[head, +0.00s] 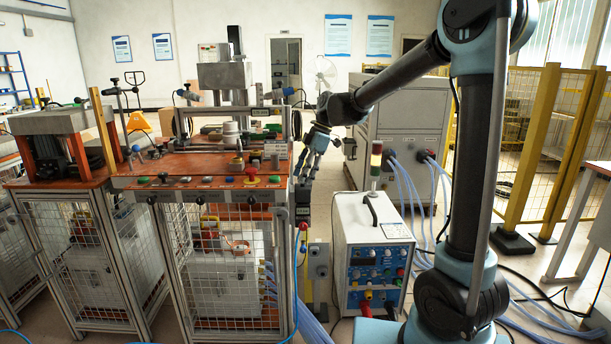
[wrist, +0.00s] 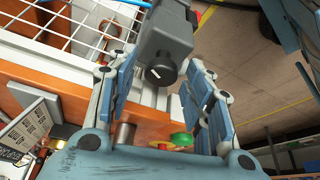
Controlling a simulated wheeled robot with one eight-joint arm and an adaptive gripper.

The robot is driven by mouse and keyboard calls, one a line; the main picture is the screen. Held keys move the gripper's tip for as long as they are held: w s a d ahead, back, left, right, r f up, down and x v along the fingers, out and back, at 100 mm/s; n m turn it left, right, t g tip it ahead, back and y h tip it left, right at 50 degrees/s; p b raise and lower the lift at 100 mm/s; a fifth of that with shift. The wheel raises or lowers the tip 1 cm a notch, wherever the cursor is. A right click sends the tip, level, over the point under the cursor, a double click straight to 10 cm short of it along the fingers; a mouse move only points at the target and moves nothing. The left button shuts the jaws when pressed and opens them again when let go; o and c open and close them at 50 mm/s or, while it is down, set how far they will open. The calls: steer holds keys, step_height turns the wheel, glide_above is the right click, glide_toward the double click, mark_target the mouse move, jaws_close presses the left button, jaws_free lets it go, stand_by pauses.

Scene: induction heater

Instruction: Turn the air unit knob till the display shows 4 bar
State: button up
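The air unit (wrist: 165,35) is a dark grey block at the top of the wrist view. Its round black knob (wrist: 162,73) has a light mark on its face and lies between my two fingers in that picture. My gripper (wrist: 162,64) is open, with a gap between each finger and the knob; I cannot tell the depth between them. In the head view my gripper (head: 306,168) points down at the right edge of the orange bench, just above the dark air unit (head: 303,197).
The orange workbench (head: 205,163) has a red button (head: 251,172) and other controls near its right edge. White mesh (wrist: 70,25) is beside the unit. A white power box (head: 370,250) with a signal light stands right of the bench. Floor shows between them.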

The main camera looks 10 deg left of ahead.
steer(key=c, duration=0.8)
steer(key=shift+o, duration=0.2)
steer(key=shift+m, duration=0.3)
steer(key=m+t, duration=0.1)
steer(key=m, duration=0.2)
steer(key=shift+s+m+t+y, duration=0.15)
steer(key=shift+m+t+y, duration=0.15)
steer(key=shift+m+t, duration=0.1)
steer(key=m, duration=0.2)
steer(key=m+t, duration=0.1)
steer(key=m, duration=0.1)
steer(key=shift+r+t, duration=0.1)
steer(key=shift+t, duration=0.2)
steer(key=m, duration=0.2)
steer(key=m+t+h, duration=0.1)
steer(key=m, duration=0.2)
steer(key=shift+s+a+t, duration=0.15)
steer(key=shift+t, duration=0.15)
steer(key=shift+m+t+h, duration=0.6)
steer(key=shift+m, duration=1.4)
steer(key=o, duration=1)
steer(key=shift+o, duration=0.2)
